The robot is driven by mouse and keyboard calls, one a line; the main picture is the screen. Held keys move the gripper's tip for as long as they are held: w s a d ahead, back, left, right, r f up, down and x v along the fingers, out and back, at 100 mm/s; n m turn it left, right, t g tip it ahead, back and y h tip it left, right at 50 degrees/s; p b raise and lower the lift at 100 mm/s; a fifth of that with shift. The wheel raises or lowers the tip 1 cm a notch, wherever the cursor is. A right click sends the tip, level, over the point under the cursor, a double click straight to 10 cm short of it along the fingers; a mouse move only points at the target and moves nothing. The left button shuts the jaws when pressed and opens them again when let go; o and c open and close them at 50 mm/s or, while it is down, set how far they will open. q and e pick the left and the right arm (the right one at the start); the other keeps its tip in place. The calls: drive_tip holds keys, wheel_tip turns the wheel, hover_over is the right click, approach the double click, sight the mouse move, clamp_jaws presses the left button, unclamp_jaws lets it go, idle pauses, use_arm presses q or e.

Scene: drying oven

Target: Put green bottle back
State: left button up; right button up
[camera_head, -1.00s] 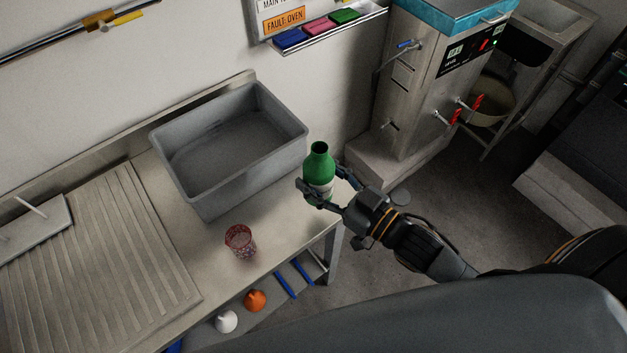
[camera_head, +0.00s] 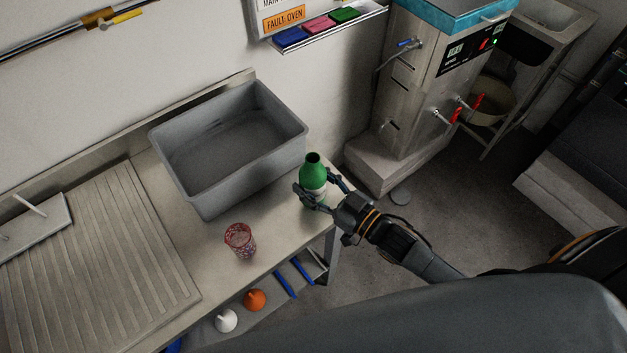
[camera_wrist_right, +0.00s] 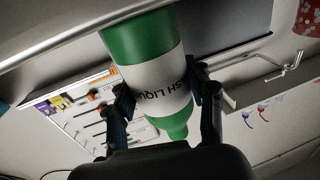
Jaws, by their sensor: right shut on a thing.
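The green bottle (camera_head: 313,172) has a white label and is upright at the right end of the steel counter, beside the grey tub. My right gripper (camera_head: 318,198) is shut around its lower half. In the right wrist view the gripper (camera_wrist_right: 160,98) has one finger on each side of the bottle (camera_wrist_right: 150,60), across the white label. The bottle's base seems at or close to the counter top; I cannot tell whether it touches. My left gripper is not in view.
A grey tub (camera_head: 190,195) stands on the counter (camera_head: 200,270) to the left of the bottle. A red patterned cup (camera_head: 240,240) stands nearer the front edge. White and orange objects (camera_head: 254,299) lie on a lower shelf. A steel machine (camera_head: 405,110) stands to the right.

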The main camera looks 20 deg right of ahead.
drive_tip(key=o, duration=1.4)
drive_tip(key=shift+f, duration=0.15)
drive_tip(key=shift+c, duration=0.2)
drive_tip(key=b+v, duration=0.1)
drive_tip(key=v, duration=1.1)
drive_tip(key=s+d+f+m+g+h, duration=0.25)
drive_tip(key=d+f+h, duration=0.2)
drive_tip(key=f, duration=0.95)
drive_tip(key=s+d+f+m+g+h, duration=0.1)
drive_tip(key=s+d+f+g+h, duration=0.3)
drive_tip(key=f, duration=1.1)
drive_tip(key=s+a+f+g, duration=0.2)
drive_tip(key=s+f+g, duration=0.2)
drive_tip(key=s+f, duration=0.5)
drive_tip(key=s+a+f+g, duration=0.2)
drive_tip(key=s+f+g, duration=0.2)
drive_tip(key=s+f, duration=0.5)
drive_tip(key=s, duration=0.2)
drive_tip(key=shift+s+a+f+h, duration=0.25)
drive_tip(key=shift+s+f+h, duration=0.05)
drive_tip(key=shift+s+h, duration=0.05)
